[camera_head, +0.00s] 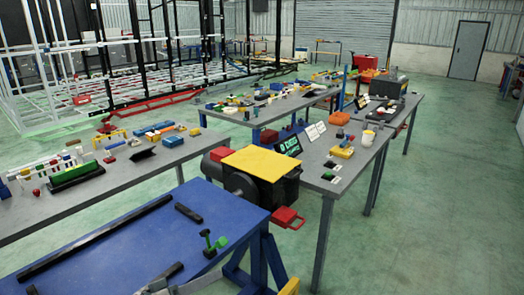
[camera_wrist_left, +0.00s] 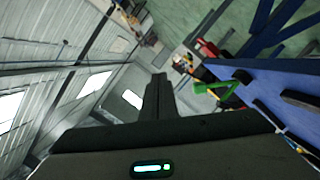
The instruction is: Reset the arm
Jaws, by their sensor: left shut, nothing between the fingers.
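My left gripper (camera_head: 177,268) shows at the bottom of the head view, over the near part of the blue table (camera_head: 105,262). Its dark fingers are together with nothing between them. In the left wrist view the closed fingers (camera_wrist_left: 158,84) stand in the middle, clear of any object. A green part with a dark end (camera_head: 213,243) sits on the table to the right of the gripper. A green piece (camera_wrist_left: 220,87) also shows beside the fingers in the left wrist view. My right gripper is not in view.
A long black bar (camera_head: 95,238) and a short black bar (camera_head: 188,212) lie on the blue table. A machine with a yellow top (camera_head: 262,162) stands just beyond it. Grey tables with many small items fill the middle. Open green floor (camera_head: 440,210) lies at the right.

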